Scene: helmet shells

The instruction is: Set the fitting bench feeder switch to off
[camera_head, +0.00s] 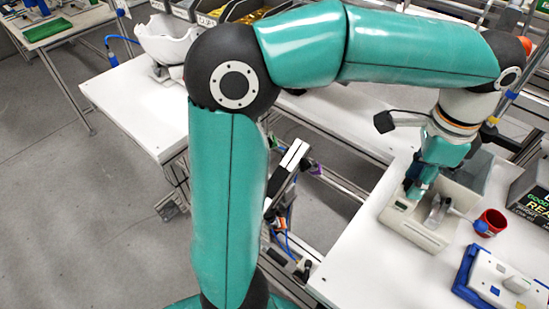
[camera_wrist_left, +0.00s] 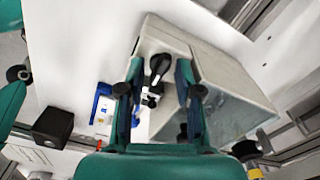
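The feeder is a beige-grey box (camera_head: 418,228) on the white bench at right; it also shows in the left wrist view (camera_wrist_left: 232,92). A black knob-like switch (camera_wrist_left: 159,65) sits on its face in the left wrist view. Its exact setting cannot be read. My left gripper (camera_head: 414,190) is over the feeder, pointing down. In the left wrist view its fingers (camera_wrist_left: 158,78) are apart, one on each side of the knob. Contact with the knob cannot be told. The head view hides the knob behind the gripper. My right gripper is not in view.
A red cup (camera_head: 490,222) stands close right of the feeder. A blue tray (camera_head: 464,277) with a white part lies in front of it. A dark lettered box (camera_head: 533,190) is at the right edge. A white helmet shell (camera_head: 166,42) sits on another bench at upper left.

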